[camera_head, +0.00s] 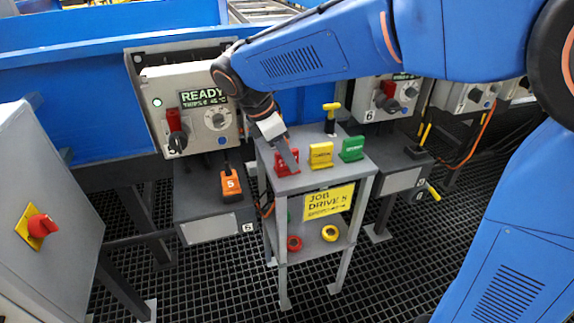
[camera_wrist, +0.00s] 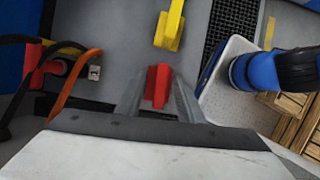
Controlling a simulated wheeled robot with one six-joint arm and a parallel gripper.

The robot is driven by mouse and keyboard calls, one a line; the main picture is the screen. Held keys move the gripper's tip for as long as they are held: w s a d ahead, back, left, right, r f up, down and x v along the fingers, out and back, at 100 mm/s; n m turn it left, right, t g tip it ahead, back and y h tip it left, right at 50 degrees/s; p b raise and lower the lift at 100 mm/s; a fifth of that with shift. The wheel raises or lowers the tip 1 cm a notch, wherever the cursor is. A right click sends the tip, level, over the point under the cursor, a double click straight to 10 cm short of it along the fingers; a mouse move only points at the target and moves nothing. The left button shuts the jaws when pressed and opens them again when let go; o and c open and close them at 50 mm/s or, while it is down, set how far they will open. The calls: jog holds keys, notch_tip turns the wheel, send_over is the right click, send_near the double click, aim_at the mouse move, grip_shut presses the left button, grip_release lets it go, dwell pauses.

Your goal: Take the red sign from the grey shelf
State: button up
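The red sign (camera_head: 286,162) stands upright at the left end of the grey shelf's top (camera_head: 318,180), in a row with a yellow and a green sign. My gripper (camera_head: 286,150) reaches down over it from above and hides part of it. In the wrist view the red sign (camera_wrist: 157,86) lies between the two fingers of my gripper (camera_wrist: 160,92), one on each side. The sign fills most of the gap at the tips. I cannot tell whether the fingers press on it.
The yellow sign (camera_head: 321,155) stands just right of the red one, then the green sign (camera_head: 352,149). A yellow-handled tool (camera_head: 331,115) stands behind them. An orange block marked 5 (camera_head: 231,184) is on the left stand. Red (camera_head: 294,243) and yellow (camera_head: 329,233) rings lie on the lower shelf.

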jog(key=shift+f, duration=0.15)
grip_shut()
